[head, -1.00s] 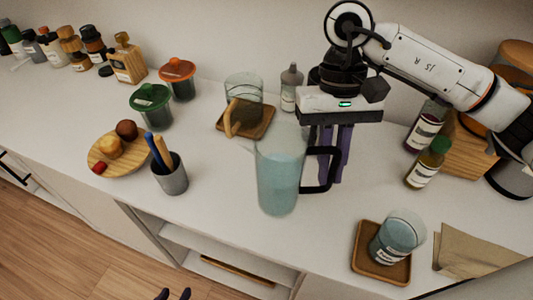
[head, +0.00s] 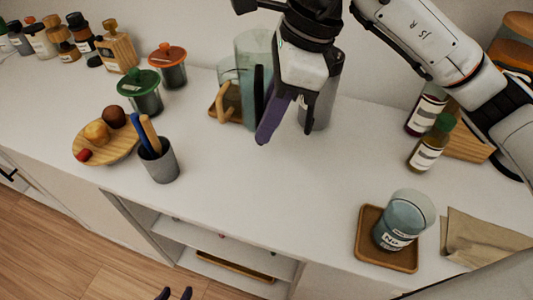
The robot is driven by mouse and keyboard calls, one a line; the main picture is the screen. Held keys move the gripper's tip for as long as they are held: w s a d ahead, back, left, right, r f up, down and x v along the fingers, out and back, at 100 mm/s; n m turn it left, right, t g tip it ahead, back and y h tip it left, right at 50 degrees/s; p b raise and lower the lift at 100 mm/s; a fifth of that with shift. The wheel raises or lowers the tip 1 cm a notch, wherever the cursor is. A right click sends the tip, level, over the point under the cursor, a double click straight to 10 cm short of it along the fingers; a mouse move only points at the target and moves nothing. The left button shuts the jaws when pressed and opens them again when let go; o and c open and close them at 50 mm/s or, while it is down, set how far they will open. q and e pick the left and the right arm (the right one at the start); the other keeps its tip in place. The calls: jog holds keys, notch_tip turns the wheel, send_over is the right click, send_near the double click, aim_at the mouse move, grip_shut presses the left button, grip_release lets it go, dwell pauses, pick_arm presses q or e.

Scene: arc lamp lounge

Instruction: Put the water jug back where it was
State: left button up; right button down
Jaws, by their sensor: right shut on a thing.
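The clear water jug (head: 252,55), with a black handle, stands about upright at the back of the counter, partly hidden by my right gripper (head: 288,125). My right gripper's purple fingers are shut on its handle. I cannot tell whether its base touches the counter. Just left of it, a glass vessel with a wooden handle (head: 226,75) is on a wooden coaster (head: 236,116); the jug overlaps both in view. Only the dark fingertips of my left gripper (head: 174,294) show at the bottom edge, apart and empty.
A grey cylinder (head: 326,100) stands behind my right gripper. A glass (head: 398,225) sits on a wooden tray (head: 372,257) at front right, beside a brown napkin (head: 470,245). Bottles (head: 427,150) stand at right. A utensil cup (head: 160,165) and fruit plate (head: 128,147) are at left. The middle counter is clear.

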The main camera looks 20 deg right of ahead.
aim_at(259, 148)
jog(key=shift+w+a+f+m+t+b, duration=0.25)
jog(key=shift+f+m, duration=0.4)
jog(key=shift+f, duration=0.8)
jog(key=shift+a+f+m+t, duration=0.1)
jog(key=shift+a+f+m, duration=0.45)
jog(key=shift+f, duration=0.85)
jog(key=shift+w+a+f+m+t+b, duration=0.15)
jog(key=shift+f+m, duration=0.65)
jog(key=shift+f, duration=0.65)
jog(key=shift+f, duration=0.2)
jog(key=c, duration=1.8)
grip_release()
jog(key=shift+s, duration=0.15)
jog(key=shift+r, duration=0.2)
jog(key=v, duration=1.1)
jog(key=shift+r, duration=0.4)
